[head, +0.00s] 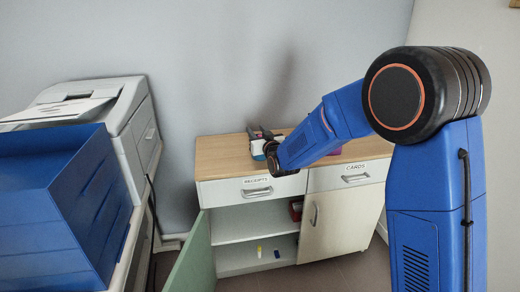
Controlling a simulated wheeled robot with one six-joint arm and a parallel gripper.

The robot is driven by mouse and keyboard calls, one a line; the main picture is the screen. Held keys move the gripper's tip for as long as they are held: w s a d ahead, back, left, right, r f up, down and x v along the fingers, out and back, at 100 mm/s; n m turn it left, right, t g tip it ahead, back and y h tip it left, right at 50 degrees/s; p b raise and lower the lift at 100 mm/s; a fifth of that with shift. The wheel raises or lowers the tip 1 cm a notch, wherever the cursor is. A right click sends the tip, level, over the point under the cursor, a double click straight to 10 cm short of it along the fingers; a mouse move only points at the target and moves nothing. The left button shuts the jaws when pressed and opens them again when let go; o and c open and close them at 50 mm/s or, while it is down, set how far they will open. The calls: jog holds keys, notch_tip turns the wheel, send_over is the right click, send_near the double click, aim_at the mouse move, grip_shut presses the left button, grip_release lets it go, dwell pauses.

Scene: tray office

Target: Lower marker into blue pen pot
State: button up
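My gripper (262,135) is over the left half of the wooden cabinet top (220,153), near its back. It is small in the head view, and I cannot tell whether its fingers are open or shut or whether they hold a marker. A small yellow thing (259,251), perhaps a marker, is on the cabinet's bottom shelf.
The drawer labelled RECEIPTS (256,189) is shut. The green left door (193,258) stands open; the right door (322,225) is shut. A small blue thing (277,253) and a red thing (296,209) are inside. A printer (135,115) and blue tray unit (60,210) stand left.

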jog(key=v, duration=1.7)
jog(key=s+d+m+g+h, duration=0.1)
jog(key=s+d+g+h, duration=0.2)
jog(key=s+d, duration=0.55)
jog(key=s+d+m+g+h, duration=0.25)
jog(key=s+d, duration=0.35)
jog(key=d, duration=0.5)
jog(key=s+d+f+g+h, duration=0.1)
jog(key=s+d+g, duration=0.2)
jog(key=s, duration=0.9)
jog(key=s+d+f+m+g+h, duration=0.1)
jog(key=s+d+f+g, duration=0.1)
jog(key=s+d, duration=0.5)
jog(key=s+g, duration=0.1)
jog(key=s, duration=0.4)
jog(key=shift+s+d+f, duration=0.2)
jog(key=shift+s+f, duration=0.05)
jog(key=shift+s, duration=0.05)
jog(key=shift+o, duration=0.4)
jog(key=shift+m, duration=0.25)
